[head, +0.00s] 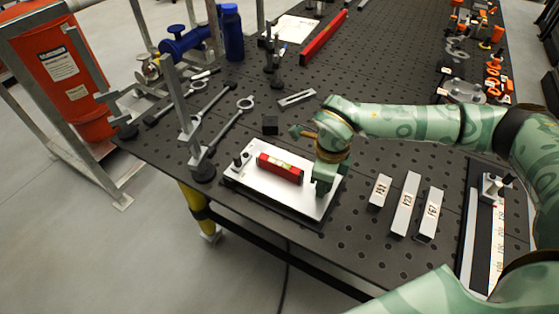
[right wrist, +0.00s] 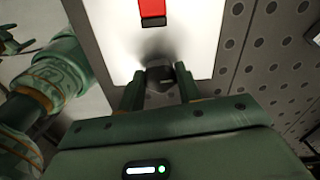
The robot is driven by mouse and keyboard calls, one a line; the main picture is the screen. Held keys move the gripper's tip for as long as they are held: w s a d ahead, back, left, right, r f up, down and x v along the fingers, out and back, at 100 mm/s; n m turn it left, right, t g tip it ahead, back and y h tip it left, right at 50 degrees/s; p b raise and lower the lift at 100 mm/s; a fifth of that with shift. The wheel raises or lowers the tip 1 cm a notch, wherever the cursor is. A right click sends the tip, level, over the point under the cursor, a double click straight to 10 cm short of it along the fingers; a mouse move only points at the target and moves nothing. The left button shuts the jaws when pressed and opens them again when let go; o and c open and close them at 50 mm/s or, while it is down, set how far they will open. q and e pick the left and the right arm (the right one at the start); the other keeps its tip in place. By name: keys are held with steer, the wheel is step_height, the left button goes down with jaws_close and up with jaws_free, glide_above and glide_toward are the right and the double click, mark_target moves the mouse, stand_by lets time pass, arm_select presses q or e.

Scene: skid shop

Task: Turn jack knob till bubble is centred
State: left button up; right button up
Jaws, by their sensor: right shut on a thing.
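A white plate (head: 259,189) on a dark base lies on the table's front part. A red spirit level (head: 280,168) with a yellow-green vial lies across it, and its end shows in the right wrist view (right wrist: 153,12). The bubble is too small to read. My right gripper (head: 323,188) points down at the plate's right end. In the right wrist view, its fingers (right wrist: 160,88) are shut on a dark jack knob (right wrist: 160,74). The hand hides the knob in the head view.
Several labelled grey blocks (head: 405,204) stand right of the plate. A small dark block (head: 270,125) and a slotted bar (head: 297,98) lie behind it. Clamps (head: 203,168) stand at the left edge. A scale fixture (head: 484,235) is at the right. Bare perforated table lies behind the blocks.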

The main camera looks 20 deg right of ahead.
steer(key=shift+s+f, duration=0.3)
steer(key=shift+s, duration=0.05)
steer(key=o, duration=1)
steer(key=shift+c, duration=0.2)
steer(key=shift+w+r, duration=0.1)
steer(key=shift+w, duration=0.05)
steer(key=shift+o, duration=1.2)
steer(key=shift+w+r, duration=0.1)
step_height(320, 180, up, 7)
steer(key=p, duration=0.7)
steer(key=shift+r, duration=0.15)
